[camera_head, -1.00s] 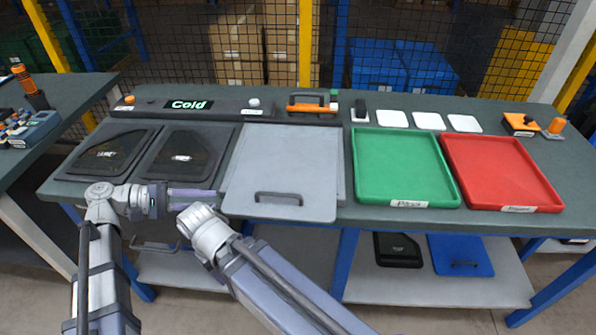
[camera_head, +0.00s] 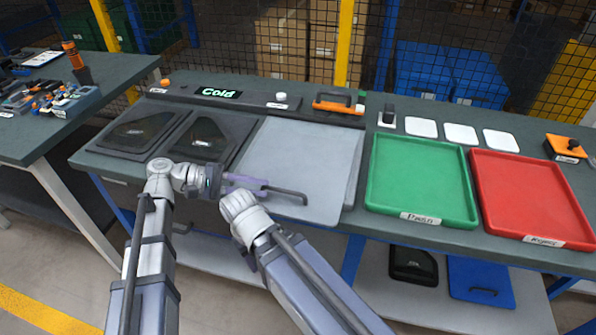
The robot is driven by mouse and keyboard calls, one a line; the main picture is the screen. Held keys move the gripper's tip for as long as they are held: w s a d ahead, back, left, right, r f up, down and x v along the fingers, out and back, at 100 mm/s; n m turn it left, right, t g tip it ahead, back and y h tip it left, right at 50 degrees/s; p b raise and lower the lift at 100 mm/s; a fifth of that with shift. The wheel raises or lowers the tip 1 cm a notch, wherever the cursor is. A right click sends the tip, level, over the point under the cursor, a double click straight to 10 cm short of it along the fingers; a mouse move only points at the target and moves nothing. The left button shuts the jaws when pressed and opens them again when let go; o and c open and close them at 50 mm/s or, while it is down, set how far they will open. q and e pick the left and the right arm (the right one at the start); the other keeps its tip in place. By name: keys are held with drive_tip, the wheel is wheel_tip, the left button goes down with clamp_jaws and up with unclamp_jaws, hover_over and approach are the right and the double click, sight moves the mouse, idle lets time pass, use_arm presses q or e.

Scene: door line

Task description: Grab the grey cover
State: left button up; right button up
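The grey cover (camera_head: 305,150) is a flat light grey panel lying on the bench between the dark cases and the green tray. Its dark grey bar handle (camera_head: 290,192) runs along its near edge. My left gripper (camera_head: 264,187) is at the left end of this handle, its fingers pointing right and overlapping the handle's end in the picture. Whether the fingers are open, or touch the bar, I cannot tell. My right arm comes up from the lower right with its pale joint just below the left gripper; the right gripper itself does not show.
A green tray (camera_head: 373,200) and a red tray (camera_head: 483,203) lie right of the cover. Two dark cases (camera_head: 205,138) lie left of it. A "Cold" sign bar (camera_head: 245,99) and an orange-handled tool (camera_head: 338,107) are behind. A lower shelf (camera_head: 375,285) runs below.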

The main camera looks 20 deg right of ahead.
sight(270, 189)
use_arm(q)
drive_tip(key=shift+f+b+x, duration=0.2)
drive_tip(key=shift+b+x, duration=0.55)
drive_tip(key=shift+x, duration=2.05)
drive_tip(key=shift+w, duration=0.2)
clamp_jaws()
